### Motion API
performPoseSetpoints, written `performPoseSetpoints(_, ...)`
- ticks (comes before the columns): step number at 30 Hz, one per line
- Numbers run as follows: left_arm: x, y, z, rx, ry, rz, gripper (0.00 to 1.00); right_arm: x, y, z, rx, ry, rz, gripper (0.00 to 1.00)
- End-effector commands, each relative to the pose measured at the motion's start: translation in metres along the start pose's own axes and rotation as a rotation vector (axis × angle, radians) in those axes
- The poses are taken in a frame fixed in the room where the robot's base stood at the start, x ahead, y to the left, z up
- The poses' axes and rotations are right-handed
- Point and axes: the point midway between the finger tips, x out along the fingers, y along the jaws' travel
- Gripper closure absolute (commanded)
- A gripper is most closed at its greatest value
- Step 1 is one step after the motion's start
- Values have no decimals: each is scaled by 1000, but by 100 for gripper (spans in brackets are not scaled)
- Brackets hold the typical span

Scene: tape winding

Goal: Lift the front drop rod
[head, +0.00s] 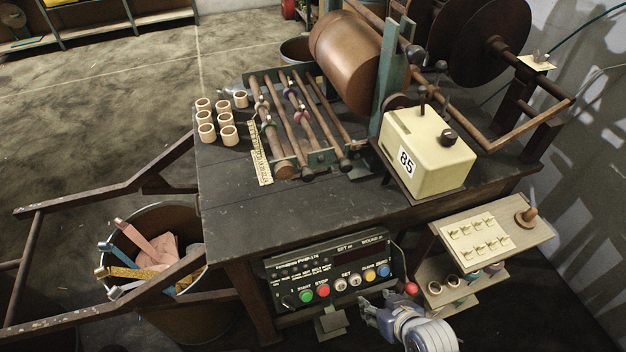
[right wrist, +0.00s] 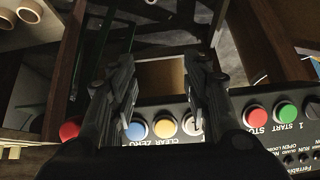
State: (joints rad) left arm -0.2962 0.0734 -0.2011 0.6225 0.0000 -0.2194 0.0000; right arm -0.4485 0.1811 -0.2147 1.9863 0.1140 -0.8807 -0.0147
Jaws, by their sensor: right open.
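Several brown rods (head: 299,115) lie side by side in a green rack (head: 322,157) on the dark table. Small dark and reddish pieces sit on some of them. I cannot tell for sure which one is the front drop rod. My right gripper (head: 370,309) is low in front of the table, by the right end of the control panel (head: 325,270). It is open and empty, well away from the rack. In the right wrist view its spread fingers (right wrist: 159,75) are over the button row. The rods are not recognisable there. My left gripper is not in view.
A cream box (head: 428,155) marked 85 stands right of the rack, near a large brown drum (head: 345,60). Wooden rings (head: 206,118) and a yellow scale (head: 260,153) lie left of it. A red knob (head: 411,288) juts beside the panel. The table's front left is clear.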

Motion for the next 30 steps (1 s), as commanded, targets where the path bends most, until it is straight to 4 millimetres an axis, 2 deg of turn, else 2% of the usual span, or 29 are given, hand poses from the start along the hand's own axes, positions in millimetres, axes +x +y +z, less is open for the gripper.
performPoseSetpoints(2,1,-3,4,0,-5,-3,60,-20,-5,-20,-10,35,-11,55)
performPoseSetpoints(6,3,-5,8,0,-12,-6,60,-60,-30,-94,-47,253,-85,55)
performPoseSetpoints(10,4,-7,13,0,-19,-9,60,-110,-57,-153,-77,455,-166,55)
performPoseSetpoints(14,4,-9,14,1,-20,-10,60,-116,-68,-178,-76,581,-213,55)
performPoseSetpoints(21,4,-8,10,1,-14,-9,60,-137,-81,-217,-54,801,-290,55)
performPoseSetpoints(26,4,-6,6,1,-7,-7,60,-148,-83,-231,-37,892,-318,55)
performPoseSetpoints(30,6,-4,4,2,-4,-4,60,-145,-86,-240,-32,911,-322,55)
